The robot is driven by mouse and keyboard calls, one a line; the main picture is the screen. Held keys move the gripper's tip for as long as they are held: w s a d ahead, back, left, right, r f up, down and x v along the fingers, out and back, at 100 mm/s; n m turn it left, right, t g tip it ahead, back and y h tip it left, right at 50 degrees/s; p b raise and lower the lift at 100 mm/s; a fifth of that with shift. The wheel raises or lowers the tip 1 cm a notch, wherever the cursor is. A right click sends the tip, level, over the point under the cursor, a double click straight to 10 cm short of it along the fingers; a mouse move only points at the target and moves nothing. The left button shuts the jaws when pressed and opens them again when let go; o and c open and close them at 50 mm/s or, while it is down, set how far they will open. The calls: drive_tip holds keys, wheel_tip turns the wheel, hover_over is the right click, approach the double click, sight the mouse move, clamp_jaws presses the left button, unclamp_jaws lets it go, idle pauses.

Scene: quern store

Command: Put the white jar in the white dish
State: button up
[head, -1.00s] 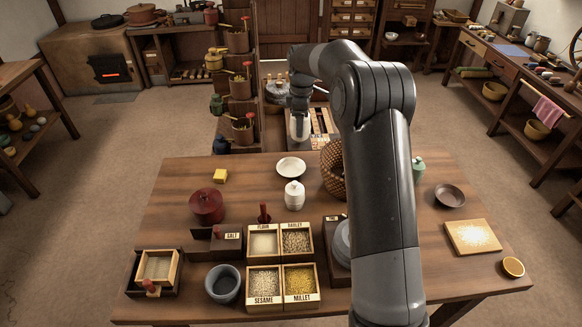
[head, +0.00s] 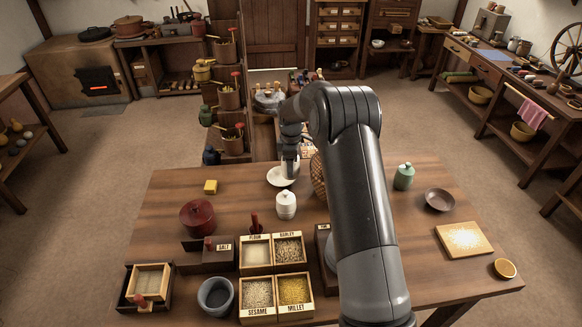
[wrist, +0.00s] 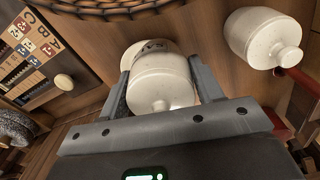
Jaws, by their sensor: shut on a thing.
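My gripper (head: 289,158) is shut on a white jar (wrist: 162,82), with a finger on each side of it in the wrist view. In the head view the held jar (head: 289,168) is partly hidden by the gripper and is over the right part of the white dish (head: 275,180). The dish stands at the far side of the table, and part of it shows behind the jar in the wrist view (wrist: 143,48). I cannot tell whether jar and dish touch. A second white jar (head: 286,206) stands on the table in front of the dish; it also shows in the wrist view (wrist: 262,38).
A woven basket (head: 319,176) is just right of the dish, partly behind my arm. Labelled grain boxes (head: 274,281) stand in front. A green jar (head: 403,177) is to the right.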

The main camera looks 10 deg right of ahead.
drive_tip(key=shift+f, duration=0.7)
drive_tip(key=shift+f, duration=0.1)
drive_tip(key=shift+f, duration=0.5)
drive_tip(key=o, duration=1.2)
